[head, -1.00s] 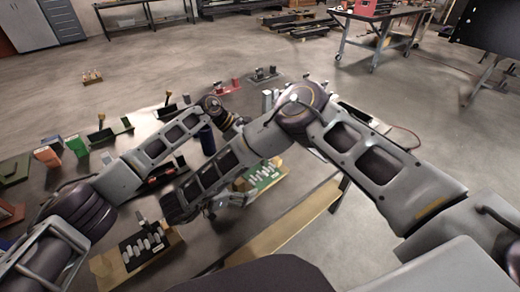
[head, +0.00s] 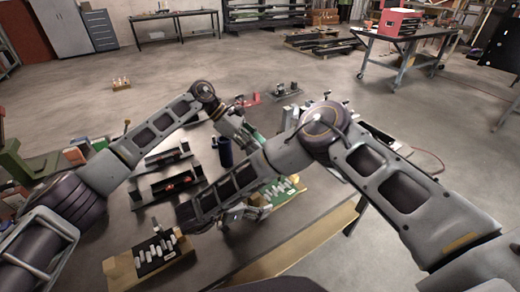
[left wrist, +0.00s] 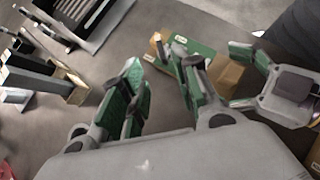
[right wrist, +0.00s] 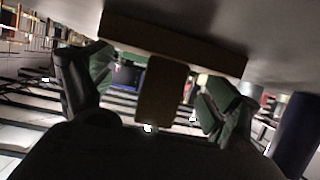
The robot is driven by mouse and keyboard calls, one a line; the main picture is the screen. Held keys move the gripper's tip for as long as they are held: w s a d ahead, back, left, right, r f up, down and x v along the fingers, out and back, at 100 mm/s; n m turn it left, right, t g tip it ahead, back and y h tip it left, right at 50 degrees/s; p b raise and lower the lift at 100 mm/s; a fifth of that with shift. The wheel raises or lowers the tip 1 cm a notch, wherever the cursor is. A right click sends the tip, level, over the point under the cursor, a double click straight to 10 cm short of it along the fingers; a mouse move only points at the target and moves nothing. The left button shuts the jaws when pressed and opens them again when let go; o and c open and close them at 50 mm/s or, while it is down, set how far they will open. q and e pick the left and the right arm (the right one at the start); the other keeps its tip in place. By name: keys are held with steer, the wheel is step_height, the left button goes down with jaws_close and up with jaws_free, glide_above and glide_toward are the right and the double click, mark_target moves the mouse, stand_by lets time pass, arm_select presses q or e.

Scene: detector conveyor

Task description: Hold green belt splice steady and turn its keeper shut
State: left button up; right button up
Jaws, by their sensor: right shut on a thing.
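The green belt splice (head: 291,186) lies on a wooden block at the table's right part. The left wrist view shows its green plate (left wrist: 203,52) and wooden block (left wrist: 228,76). My right gripper (head: 262,211) is shut on the wooden block, its fingers on either side in the left wrist view (left wrist: 240,76). The right wrist view shows a brown post (right wrist: 155,95) between my right fingers. My left gripper (head: 252,134) is above and behind the splice. Its fingers (left wrist: 160,88) are spread and empty. The keeper cannot be made out clearly.
Two dark trays (head: 157,188) lie left of a dark blue cylinder (head: 225,152). A wooden block with pale pieces (head: 120,268) sits at the front left. A red base (head: 248,101) stands farther back. Bare tabletop (head: 215,254) shows at the front.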

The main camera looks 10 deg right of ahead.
arm_select(q)
steer(key=shift+a+r, duration=0.15)
stand_by(0.3)
steer(key=shift+s+d+r+n+t+y, duration=0.1)
steer(key=shift+s+d+r+t+y, duration=0.25)
steer(key=shift+d+r+y, duration=0.25)
steer(key=shift+s+d+r+n+t+y, duration=0.1)
steer(key=shift+s+d+r+t+y, duration=0.3)
steer(key=shift+d+y, duration=0.4)
steer(key=shift+s+d+r+n+t+y, duration=0.15)
steer(key=shift+d+r+t+y, duration=0.1)
steer(key=shift+d+r+y, duration=0.4)
steer(key=shift+f, duration=0.2)
steer(key=shift+x, duration=5.95)
jaws_close()
